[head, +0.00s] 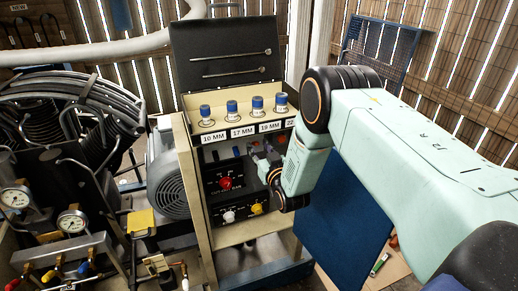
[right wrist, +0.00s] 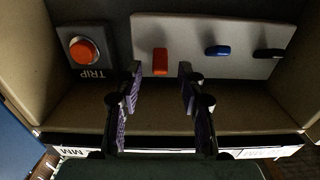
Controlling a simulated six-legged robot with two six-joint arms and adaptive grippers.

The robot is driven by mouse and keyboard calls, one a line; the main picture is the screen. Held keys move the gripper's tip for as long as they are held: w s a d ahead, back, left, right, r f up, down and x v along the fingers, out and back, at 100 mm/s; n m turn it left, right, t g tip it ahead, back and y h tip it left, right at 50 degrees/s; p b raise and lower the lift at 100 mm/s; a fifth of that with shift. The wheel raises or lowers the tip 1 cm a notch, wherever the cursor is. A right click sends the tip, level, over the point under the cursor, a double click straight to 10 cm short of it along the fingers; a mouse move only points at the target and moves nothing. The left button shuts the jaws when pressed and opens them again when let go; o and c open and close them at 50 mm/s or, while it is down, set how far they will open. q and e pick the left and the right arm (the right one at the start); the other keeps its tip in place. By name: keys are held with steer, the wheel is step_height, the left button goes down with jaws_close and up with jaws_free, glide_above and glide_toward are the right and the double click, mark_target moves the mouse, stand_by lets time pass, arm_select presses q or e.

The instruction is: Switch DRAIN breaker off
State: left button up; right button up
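In the right wrist view, a light grey panel (right wrist: 215,70) carries a red lever (right wrist: 160,62), a blue lever (right wrist: 217,51) and a dark lever (right wrist: 268,54). No DRAIN label is readable, so I cannot tell which lever is the DRAIN breaker. My right gripper (right wrist: 159,80) is open and empty, its purple-padded fingers on either side of the red lever in the picture; contact does not show. In the head view my right gripper (head: 263,148) reaches into the cabinet's upper recess, and my wrist covers part of it. My left gripper is not in view.
A dark box with an orange-red TRIP button (right wrist: 84,51) sits beside the panel. In the head view, blue-capped sockets (head: 231,107) stand on the shelf above. A red knob (head: 225,183), white knob (head: 229,216) and yellow knob (head: 256,208) are below.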

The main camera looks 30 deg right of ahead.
steer(key=shift+w, duration=0.25)
steer(key=shift+c, duration=0.5)
jaws_close()
